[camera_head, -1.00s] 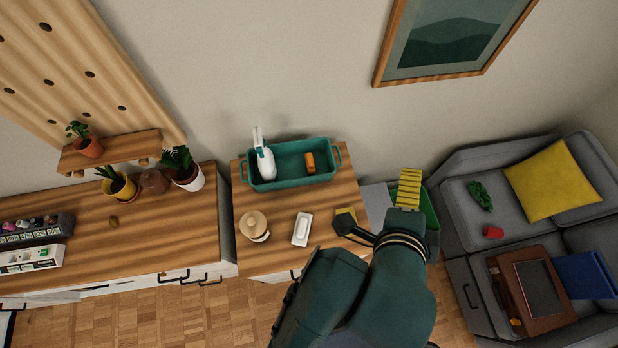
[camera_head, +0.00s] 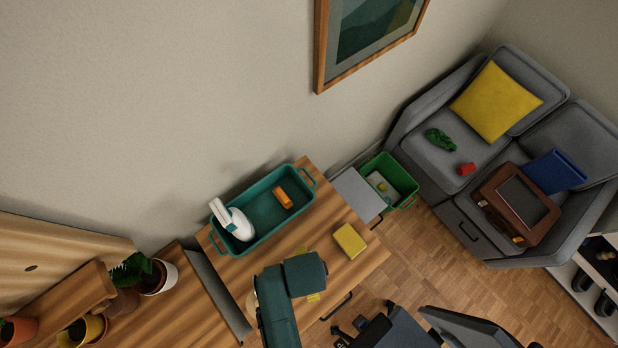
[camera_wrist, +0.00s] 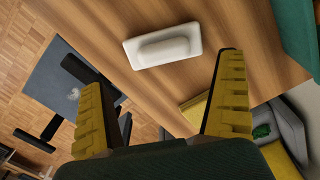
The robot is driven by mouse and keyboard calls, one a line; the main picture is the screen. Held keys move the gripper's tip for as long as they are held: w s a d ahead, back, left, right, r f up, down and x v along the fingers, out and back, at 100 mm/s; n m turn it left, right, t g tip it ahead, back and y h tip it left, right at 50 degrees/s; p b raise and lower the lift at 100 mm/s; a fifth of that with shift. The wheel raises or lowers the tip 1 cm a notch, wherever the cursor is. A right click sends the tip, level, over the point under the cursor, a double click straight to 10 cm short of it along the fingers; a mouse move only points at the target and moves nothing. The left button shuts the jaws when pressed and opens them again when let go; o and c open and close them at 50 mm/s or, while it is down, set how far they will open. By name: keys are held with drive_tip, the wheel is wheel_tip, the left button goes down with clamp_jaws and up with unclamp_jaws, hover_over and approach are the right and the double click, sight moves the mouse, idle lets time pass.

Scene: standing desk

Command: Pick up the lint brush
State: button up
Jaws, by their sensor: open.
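A white rectangular block with a raised rounded bar (camera_wrist: 163,46), which looks like the lint brush, lies on the wooden desktop in the wrist view. In the head view my arm hides it. My gripper (camera_wrist: 165,78) is open, with yellow ribbed fingers spread wide. The white piece lies beyond the fingertips, roughly in line with the gap, and nothing is between the fingers. In the head view the gripper is mostly hidden under my arm, with only bits of yellow (camera_head: 313,297) showing.
A teal tray (camera_head: 213,243) at the desk's back holds a white bottle-like item (camera_head: 236,223) and an orange item (camera_head: 283,199). A yellow block (camera_head: 350,240) lies near the desk's right edge. A green bin (camera_head: 408,186) stands beyond it, near a grey sofa (camera_head: 468,205).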

drive_tip(key=f, duration=0.8)
drive_tip(key=shift+w+d, duration=0.25)
drive_tip(key=shift+d, duration=0.05)
drive_tip(key=c, duration=1.1)
